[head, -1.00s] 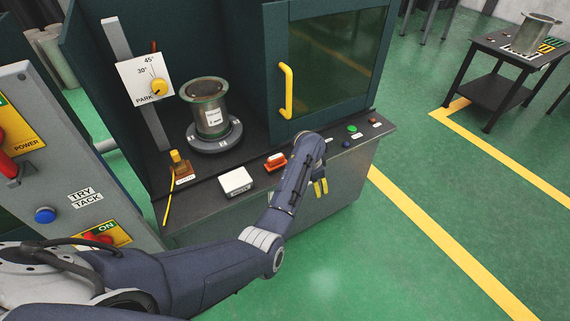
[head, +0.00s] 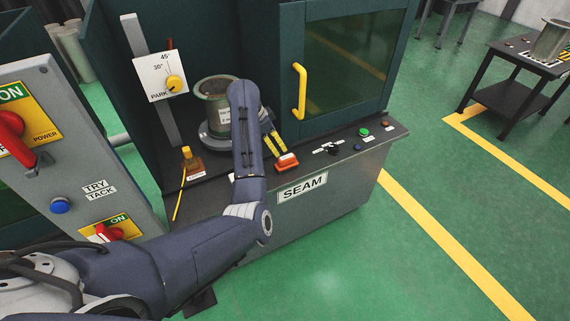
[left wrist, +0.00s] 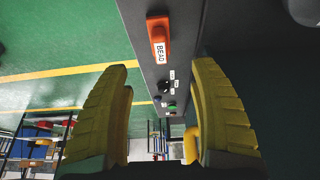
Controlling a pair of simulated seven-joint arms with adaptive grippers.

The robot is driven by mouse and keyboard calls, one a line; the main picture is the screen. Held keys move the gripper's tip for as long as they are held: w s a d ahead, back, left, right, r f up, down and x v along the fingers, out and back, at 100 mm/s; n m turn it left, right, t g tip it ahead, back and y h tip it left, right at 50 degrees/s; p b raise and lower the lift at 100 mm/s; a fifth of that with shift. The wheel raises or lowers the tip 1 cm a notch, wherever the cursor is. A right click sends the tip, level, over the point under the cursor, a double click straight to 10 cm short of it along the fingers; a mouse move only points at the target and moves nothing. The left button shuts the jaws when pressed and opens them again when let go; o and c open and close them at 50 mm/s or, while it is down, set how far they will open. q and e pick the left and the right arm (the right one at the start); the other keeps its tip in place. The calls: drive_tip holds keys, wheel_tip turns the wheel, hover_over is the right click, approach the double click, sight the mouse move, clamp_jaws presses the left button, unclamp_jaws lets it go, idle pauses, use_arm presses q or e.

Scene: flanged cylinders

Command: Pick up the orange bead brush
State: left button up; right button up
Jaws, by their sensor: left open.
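The orange bead brush (head: 287,161) sits on the dark front ledge of the machine. In the left wrist view the same brush (left wrist: 158,40) shows its white BEAD label, ahead of my fingers and near the top of the picture. My left gripper (head: 278,144) has yellow fingers and is just behind and above the brush in the head view. In the left wrist view my gripper (left wrist: 163,120) is open, with nothing between its fingers. Whether a finger touches the brush cannot be told. My right gripper is not in view.
A flanged cylinder (head: 216,88) stands on a round base behind my left arm. A yellow door handle (head: 299,92) sticks out to the right. Knobs and buttons, one green (head: 364,132), line the ledge.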

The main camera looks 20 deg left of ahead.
sight(289, 162)
use_arm(q)
drive_tip(key=x, duration=0.9)
drive_tip(key=shift+x, duration=2.8)
drive_tip(key=shift+w+d+r, duration=0.1)
drive_tip(key=shift+w+d, duration=0.05)
drive_tip(key=shift+c, duration=0.3)
clamp_jaws()
